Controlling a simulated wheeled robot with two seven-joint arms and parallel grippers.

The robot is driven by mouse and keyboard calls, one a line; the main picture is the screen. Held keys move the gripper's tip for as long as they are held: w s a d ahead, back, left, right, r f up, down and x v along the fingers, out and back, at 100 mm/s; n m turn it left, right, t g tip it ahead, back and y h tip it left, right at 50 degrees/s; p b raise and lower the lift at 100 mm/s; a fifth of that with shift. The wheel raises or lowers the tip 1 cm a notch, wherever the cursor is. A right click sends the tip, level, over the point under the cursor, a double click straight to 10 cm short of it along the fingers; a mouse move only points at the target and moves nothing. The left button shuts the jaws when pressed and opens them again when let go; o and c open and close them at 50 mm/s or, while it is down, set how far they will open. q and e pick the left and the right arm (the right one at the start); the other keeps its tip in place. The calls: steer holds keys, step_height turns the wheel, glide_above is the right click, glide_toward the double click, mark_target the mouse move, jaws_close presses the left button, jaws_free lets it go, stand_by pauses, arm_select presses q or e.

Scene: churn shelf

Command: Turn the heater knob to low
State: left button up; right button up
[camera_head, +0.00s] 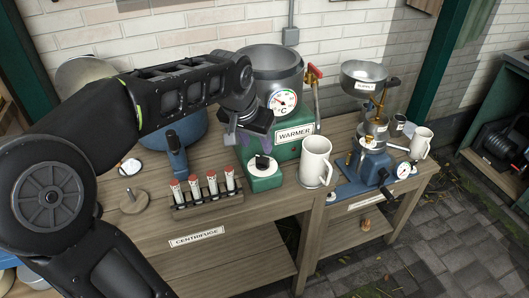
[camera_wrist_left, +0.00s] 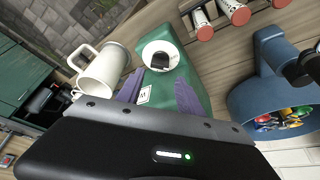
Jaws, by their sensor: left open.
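The heater knob (camera_head: 262,161) is a small black knob on a round white dial, on the sloped front of the green warmer (camera_head: 289,152). In the left wrist view the knob (camera_wrist_left: 160,60) lies just beyond my fingertips, roughly between their lines. My left gripper (camera_head: 247,143) is behind and above the knob in the head view. Its two purple fingers (camera_wrist_left: 158,92) are apart, with nothing gripped, and look clear of the knob. The dial's markings are too small to read. My right gripper is not in view.
A metal pot with a temperature gauge (camera_head: 283,101) stands on the warmer. A white mug (camera_head: 316,162) is close on the right. A rack of red-capped tubes (camera_head: 207,198) and the blue centrifuge (camera_head: 177,153) are on the left.

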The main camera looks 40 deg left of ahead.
mark_target(262, 157)
arm_select(q)
steer(key=shift+x, duration=4.05)
steer(key=shift+c, duration=0.3)
jaws_close()
